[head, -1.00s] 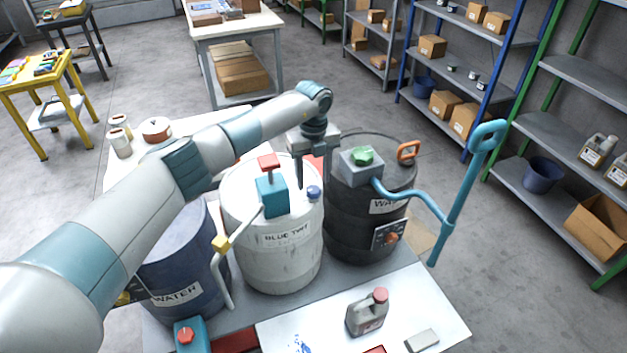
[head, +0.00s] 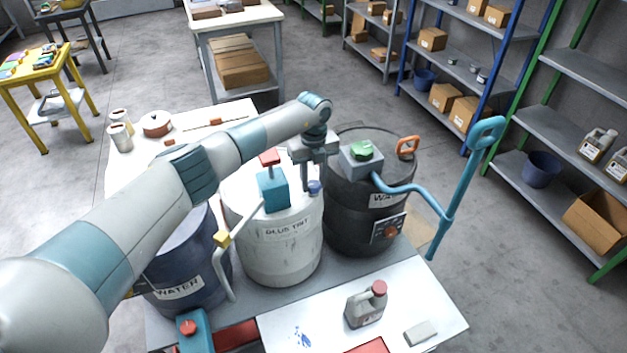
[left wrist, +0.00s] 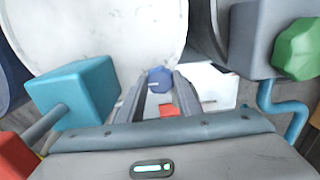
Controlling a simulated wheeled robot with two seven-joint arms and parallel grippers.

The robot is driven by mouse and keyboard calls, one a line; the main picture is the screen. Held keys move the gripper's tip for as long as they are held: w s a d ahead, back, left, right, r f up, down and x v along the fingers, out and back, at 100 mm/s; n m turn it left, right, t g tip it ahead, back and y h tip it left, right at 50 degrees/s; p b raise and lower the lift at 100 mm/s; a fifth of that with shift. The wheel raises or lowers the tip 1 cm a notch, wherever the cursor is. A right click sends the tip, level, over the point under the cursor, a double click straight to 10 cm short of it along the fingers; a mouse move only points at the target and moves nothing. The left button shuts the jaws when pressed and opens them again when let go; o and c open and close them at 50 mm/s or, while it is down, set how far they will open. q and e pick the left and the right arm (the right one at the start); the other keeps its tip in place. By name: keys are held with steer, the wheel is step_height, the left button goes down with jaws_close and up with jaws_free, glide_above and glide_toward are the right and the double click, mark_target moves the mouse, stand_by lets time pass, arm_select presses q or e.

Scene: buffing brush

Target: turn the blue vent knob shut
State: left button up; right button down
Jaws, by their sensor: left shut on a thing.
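The blue vent knob (head: 314,188) sits on top of the white drum (head: 277,256) labelled "BLUE TINT", at the right of its lid. My left gripper (head: 310,187) reaches down from above with its fingers at the knob. In the left wrist view the knob (left wrist: 160,79) lies between the two fingertips (left wrist: 160,84), and the gripper is shut on it. A white line shows on the knob's face. The fingers partly hide the knob in the head view. My right gripper is not in view.
A teal pump (head: 272,190) with a red top stands on the same lid, left of the knob. A black drum (head: 352,220) with a grey box, green knob (head: 362,150) and blue hand pump (head: 462,185) stands close right. A blue water drum (head: 180,262) stands left.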

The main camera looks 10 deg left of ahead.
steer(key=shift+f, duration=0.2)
